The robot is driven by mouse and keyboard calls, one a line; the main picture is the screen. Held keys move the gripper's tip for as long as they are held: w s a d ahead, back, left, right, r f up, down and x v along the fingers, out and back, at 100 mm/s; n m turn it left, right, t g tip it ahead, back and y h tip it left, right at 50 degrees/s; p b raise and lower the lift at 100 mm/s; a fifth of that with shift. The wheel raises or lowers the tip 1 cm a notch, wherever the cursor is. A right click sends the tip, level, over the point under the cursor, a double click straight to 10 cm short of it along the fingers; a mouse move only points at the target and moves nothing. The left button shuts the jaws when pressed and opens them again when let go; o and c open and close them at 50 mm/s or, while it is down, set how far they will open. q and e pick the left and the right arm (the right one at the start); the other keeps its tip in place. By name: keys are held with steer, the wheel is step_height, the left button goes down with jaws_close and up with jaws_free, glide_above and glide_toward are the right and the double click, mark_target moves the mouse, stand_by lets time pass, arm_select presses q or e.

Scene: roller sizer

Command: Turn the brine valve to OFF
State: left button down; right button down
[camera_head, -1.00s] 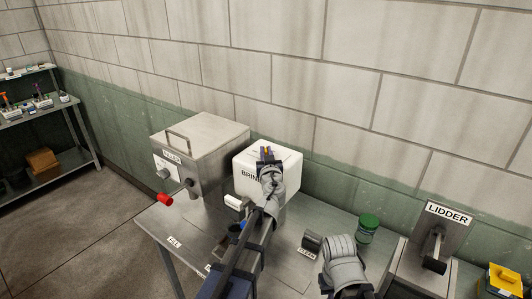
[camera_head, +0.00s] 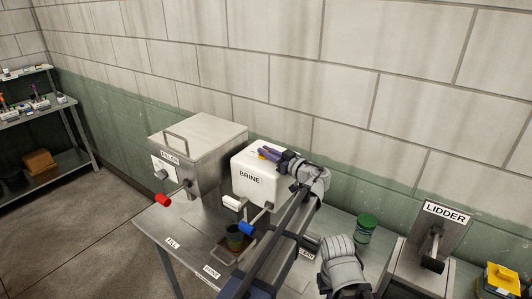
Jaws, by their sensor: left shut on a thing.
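The white brine tank (camera_head: 259,181), labelled BRINE, stands on the steel table beside the filler. A small yellow-orange piece (camera_head: 264,156) shows on its top at my left gripper's fingers; it looks like the valve handle, mostly hidden. My left gripper (camera_head: 270,153) comes in from the right, lies low over the tank's top and is shut on this piece. I cannot read any ON or OFF marking. A blue-ended handle (camera_head: 247,228) and a white cylinder (camera_head: 231,202) stick out in front of the tank. My right gripper is not in view; only the right arm's grey links show.
A dark cup (camera_head: 235,238) stands on the table below the tank. The steel filler (camera_head: 196,155) with a red-ended handle (camera_head: 164,200) is left. My left arm crosses the table's middle.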

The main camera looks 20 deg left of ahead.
arm_select(q)
steer(key=shift+n+g+y, duration=0.4)
steer(key=shift+n+g, duration=0.2)
steer(key=shift+g, duration=0.2)
steer(key=c, duration=0.9)
jaws_free()
steer(key=shift+o, duration=0.2)
